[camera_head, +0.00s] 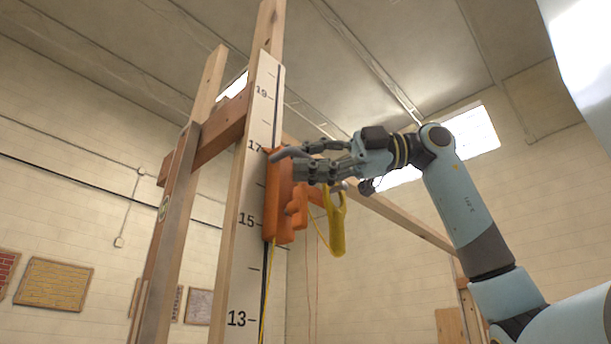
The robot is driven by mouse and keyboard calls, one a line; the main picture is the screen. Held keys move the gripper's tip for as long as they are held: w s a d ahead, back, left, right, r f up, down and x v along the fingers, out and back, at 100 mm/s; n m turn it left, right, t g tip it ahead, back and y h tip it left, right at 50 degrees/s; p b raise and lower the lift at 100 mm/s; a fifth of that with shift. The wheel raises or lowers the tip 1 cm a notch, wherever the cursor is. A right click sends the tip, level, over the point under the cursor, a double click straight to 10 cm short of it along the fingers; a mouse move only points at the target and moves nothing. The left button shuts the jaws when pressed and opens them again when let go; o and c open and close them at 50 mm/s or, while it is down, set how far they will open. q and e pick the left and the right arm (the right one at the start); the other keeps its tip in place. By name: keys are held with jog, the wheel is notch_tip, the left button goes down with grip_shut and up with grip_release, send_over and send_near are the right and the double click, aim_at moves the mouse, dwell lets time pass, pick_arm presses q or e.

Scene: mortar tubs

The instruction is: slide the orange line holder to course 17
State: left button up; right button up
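The orange line holder (283,205) sits on the white numbered gauge board (258,170), upright along its right edge. Its top edge is near the 17 mark (254,145) and its bottom lies a little below the 15 mark (246,219). My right gripper (285,163) is at the upper part of the holder, its fingers pointing left. One finger crosses the holder's top and another overlaps its upper right side. Whether they grip it is not clear from this angle. My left gripper is out of view.
A yellow loop (337,222) hangs right of the holder, below my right gripper. A yellow line (265,300) runs down beside the board. Wooden posts (170,220) and a crosspiece stand to the left. A sloping timber (410,222) passes behind my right arm.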

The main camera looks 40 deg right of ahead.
jog(key=shift+o, duration=0.8)
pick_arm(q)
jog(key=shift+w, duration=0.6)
pick_arm(e)
jog(key=v, duration=0.7)
jog(key=shift+s+d, duration=0.2)
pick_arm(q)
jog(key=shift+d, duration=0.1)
